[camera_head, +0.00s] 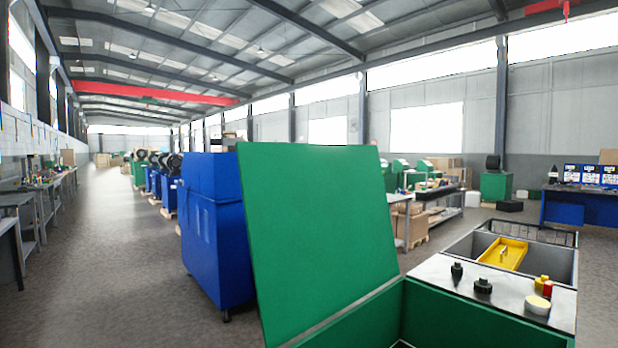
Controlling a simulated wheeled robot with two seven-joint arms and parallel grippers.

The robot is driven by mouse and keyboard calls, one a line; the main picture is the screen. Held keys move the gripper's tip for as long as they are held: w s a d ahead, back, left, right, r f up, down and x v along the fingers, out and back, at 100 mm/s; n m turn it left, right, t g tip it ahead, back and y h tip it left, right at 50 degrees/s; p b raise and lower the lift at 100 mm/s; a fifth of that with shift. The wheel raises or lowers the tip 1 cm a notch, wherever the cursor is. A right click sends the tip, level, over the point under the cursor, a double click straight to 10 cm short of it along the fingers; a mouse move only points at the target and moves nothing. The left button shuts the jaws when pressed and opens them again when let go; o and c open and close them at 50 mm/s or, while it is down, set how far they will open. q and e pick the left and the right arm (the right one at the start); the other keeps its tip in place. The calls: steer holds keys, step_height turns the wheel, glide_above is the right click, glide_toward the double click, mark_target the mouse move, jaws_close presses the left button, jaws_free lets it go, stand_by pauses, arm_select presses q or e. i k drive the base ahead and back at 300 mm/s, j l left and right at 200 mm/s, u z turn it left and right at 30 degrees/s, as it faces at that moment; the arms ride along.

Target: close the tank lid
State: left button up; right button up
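The tank lid (315,235) is a large flat green panel in the middle of the head view. It stands open, close to upright and leaning a little to the left. Its lower right edge meets the green tank (470,316), whose open top shows at the bottom of the view. Most of the tank's inside and its front are cut off by the frame. Neither of my grippers shows in this view.
Right of the tank opening is a grey panel (430,270) with black knobs, a red button and yellow parts. Behind it a bin holds a yellow tray (502,254). A blue cabinet (215,230) stands behind the lid at left. The floor aisle (110,260) at left is clear.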

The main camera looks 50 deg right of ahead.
mark_target(318, 220)
steer(key=i+j+z, duration=0.1)
steer(key=i+z, duration=0.15)
steer(key=i, duration=1.2)
steer(key=i+z, duration=0.45)
steer(key=i+j+z, duration=0.1)
steer(key=i+z, duration=0.15)
steer(key=z, duration=0.2)
steer(key=i+j+z, duration=0.25)
steer(key=z, duration=0.15)
steer(key=i+z, duration=0.25)
steer(key=z, duration=0.2)
steer(key=i+j+z, duration=0.15)
steer(key=z, duration=0.25)
steer(key=i+j+z, duration=0.2)
steer(key=z, duration=0.25)
steer(key=i+j+z, duration=0.2)
steer(key=z, duration=0.2)
steer(key=i+j+z, duration=0.15)
steer(key=j+z, duration=0.3)
steer(key=l, duration=0.4)
steer(key=k+u, duration=0.05)
